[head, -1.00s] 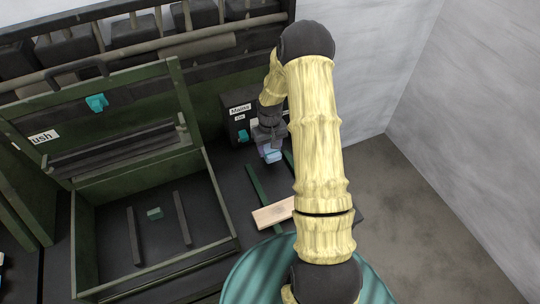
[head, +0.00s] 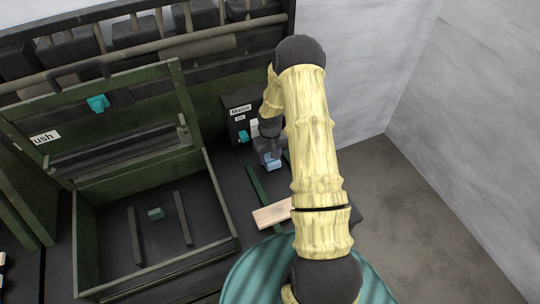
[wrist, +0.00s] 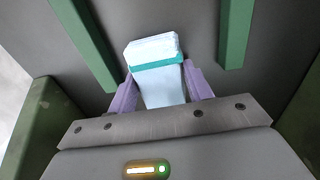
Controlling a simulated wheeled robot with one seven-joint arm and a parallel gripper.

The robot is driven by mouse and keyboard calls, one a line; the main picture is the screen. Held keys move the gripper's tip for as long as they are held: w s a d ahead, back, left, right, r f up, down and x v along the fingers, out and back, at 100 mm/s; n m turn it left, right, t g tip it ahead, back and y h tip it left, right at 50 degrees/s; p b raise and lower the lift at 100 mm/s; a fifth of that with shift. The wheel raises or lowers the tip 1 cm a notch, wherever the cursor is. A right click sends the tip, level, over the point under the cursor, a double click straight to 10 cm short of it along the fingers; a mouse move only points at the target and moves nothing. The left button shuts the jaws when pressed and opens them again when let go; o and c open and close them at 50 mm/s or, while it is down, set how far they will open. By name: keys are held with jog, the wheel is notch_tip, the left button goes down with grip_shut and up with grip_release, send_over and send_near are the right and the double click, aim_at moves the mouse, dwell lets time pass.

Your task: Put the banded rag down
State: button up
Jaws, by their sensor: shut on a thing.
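The banded rag is a pale blue block-like bundle with a teal band, and it shows large in the wrist view (wrist: 158,82). In the head view the rag (head: 273,164) shows small below my gripper (head: 270,158). The purple fingers of my gripper (wrist: 160,95) are shut on the rag from both sides. The rag is over the dark bench surface between two green strips. I cannot tell whether it touches the surface.
A pale wooden board (head: 272,214) lies on the bench near a green strip (head: 262,198). A dark box with a label (head: 240,110) and a teal switch stands behind. A green-walled open crate (head: 213,200) stands to the left.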

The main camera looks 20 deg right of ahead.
aim_at(268, 157)
jog(key=o, duration=0.9)
jog(key=shift+f, duration=0.15)
jog(key=r, duration=0.5)
jog(key=r+b, duration=0.1)
jog(key=r, duration=1.1)
jog(key=shift+a+r+b, duration=0.25)
jog(key=shift+a+b, duration=0.05)
jog(key=shift+a, duration=0.1)
jog(key=shift+w, duration=0.1)
jog(key=s+a+r+t, duration=0.1)
jog(key=s+a+r, duration=0.1)
jog(key=s, duration=0.4)
jog(key=s+a+r, duration=0.2)
jog(key=s+a, duration=0.3)
jog(key=s, duration=0.2)
jog(key=s+a+r+t, duration=0.1)
jog(key=s+a+r, duration=0.2)
jog(key=s, duration=0.3)
jog(key=shift+s+a+r+t, duration=0.1)
jog(key=shift+s+a+t, duration=0.05)
jog(key=shift+s+t, duration=0.15)
